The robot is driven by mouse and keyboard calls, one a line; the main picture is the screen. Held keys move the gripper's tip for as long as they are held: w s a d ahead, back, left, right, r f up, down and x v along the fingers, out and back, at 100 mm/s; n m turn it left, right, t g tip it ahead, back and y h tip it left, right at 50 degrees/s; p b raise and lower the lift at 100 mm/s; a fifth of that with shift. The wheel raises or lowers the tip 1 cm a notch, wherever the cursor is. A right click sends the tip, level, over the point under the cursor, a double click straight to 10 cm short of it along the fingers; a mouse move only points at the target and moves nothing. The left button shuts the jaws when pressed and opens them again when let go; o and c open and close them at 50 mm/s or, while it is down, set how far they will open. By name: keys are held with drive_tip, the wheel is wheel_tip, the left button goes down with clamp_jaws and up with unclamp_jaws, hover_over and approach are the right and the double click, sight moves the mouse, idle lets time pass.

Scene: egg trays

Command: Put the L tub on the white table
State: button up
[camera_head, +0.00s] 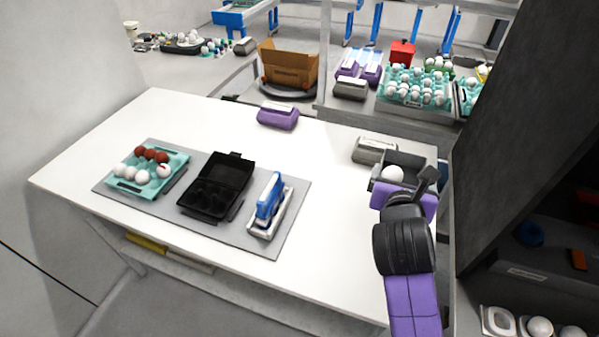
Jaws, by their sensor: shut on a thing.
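A grey open tub (412,160) with a white egg (392,174) in it is at the right end of the white table (330,220). No L marking is readable on it. My gripper (402,188), purple and dark, is at the tub's near side and appears shut on it. My wrist and hand hide the tub's near part. I cannot tell whether the tub touches the table top.
A grey closed carton (374,150) is just left of the tub. A purple carton (278,114) stands at the back edge. A grey mat (262,245) holds a teal egg tray (128,186), an open black carton (215,198) and a blue-and-white device (270,205). The table's middle is clear.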

wheel_tip(320, 180, down, 20)
drive_tip(key=shift+r+b, duration=0.1)
drive_tip(key=shift+b, duration=0.55)
drive_tip(key=shift+f, duration=0.2)
drive_tip(key=o, duration=1.3)
drive_tip(key=shift+o, duration=0.3)
drive_tip(key=shift+r, duration=0.2)
drive_tip(key=v, duration=1.2)
drive_tip(key=shift+f, duration=0.1)
